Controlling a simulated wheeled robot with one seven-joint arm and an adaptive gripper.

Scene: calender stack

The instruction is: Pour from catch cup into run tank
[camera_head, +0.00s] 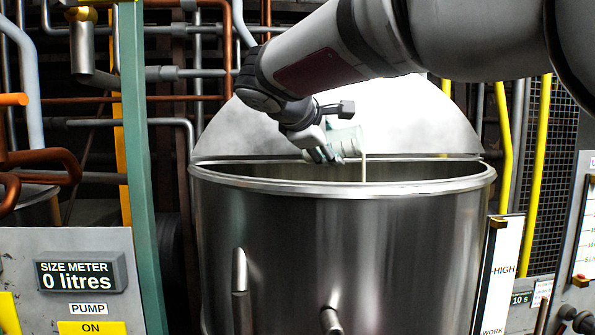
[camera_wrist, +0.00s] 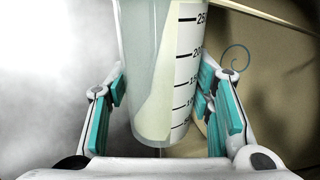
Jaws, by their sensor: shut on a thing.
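The catch cup (camera_head: 347,141) is a clear beaker with black graduation marks, held over the open run tank. My gripper (camera_head: 325,152) is shut on it, with teal finger pads on both sides of the cup in the wrist view (camera_wrist: 162,100). The cup is tipped, its mouth toward the right in the head view. A thin pale stream falls from its lip into the tank opening. Pale cream liquid lies slanted inside the cup (camera_wrist: 160,75). The run tank (camera_head: 350,250) is a large round steel vessel with its lid raised behind. The liquid level inside the tank is hidden.
The tank's rim (camera_head: 340,190) passes just below my gripper. A panel at left carries a size meter (camera_head: 80,273) reading 0 litres and a yellow PUMP ON label (camera_head: 92,328). A green post (camera_head: 140,170) and pipes stand left; yellow rails (camera_head: 540,170) and a level gauge (camera_head: 503,270) stand right.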

